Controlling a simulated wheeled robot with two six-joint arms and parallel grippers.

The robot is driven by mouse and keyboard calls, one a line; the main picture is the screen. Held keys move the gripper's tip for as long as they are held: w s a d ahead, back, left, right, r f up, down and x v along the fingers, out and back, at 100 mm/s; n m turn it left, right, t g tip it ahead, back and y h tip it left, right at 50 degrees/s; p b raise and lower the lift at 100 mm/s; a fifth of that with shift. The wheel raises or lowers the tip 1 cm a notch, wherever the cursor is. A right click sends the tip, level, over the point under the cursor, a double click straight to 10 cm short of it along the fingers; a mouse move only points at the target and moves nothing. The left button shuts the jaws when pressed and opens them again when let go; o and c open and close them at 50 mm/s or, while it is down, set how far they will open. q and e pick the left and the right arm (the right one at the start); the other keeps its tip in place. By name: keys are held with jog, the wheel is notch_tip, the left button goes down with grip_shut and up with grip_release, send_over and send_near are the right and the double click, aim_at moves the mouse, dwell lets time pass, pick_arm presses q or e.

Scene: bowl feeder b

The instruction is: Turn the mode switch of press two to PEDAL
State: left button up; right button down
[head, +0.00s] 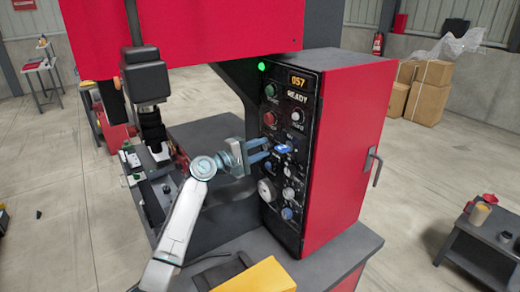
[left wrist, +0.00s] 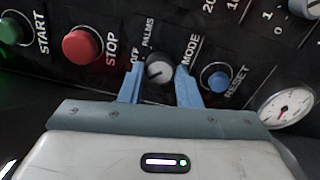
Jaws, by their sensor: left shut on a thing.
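The press's control panel (head: 290,120) is black, on the front of a red cabinet. The mode switch (left wrist: 159,71) is a round grey knob in the left wrist view. The labels OFF, PALMS and MODE show around it; a PEDAL label is not visible. My left gripper (left wrist: 159,84) has its blue fingers on either side of the knob and is shut on it. In the head view the left gripper (head: 268,151) reaches the panel from the left, and the fingers hide the knob. I cannot clearly read where the knob points. My right gripper is not in view.
A green START button (left wrist: 12,30), a red STOP button (left wrist: 81,45), a blue RESET button (left wrist: 216,78) and a gauge (left wrist: 287,104) lie close by. The display (head: 298,82) reads 057 above READY. A door handle (head: 374,166) juts from the cabinet's right side.

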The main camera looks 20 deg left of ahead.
pick_arm(q)
jog(key=o, duration=1)
jog(key=shift+a, duration=0.1)
jog(key=shift+s+a+f, duration=0.15)
jog(key=shift+s, duration=0.05)
jog(key=b+v, duration=0.5)
jog(key=v, duration=0.5)
jog(key=shift+s, duration=0.2)
jog(key=shift+a, duration=0.1)
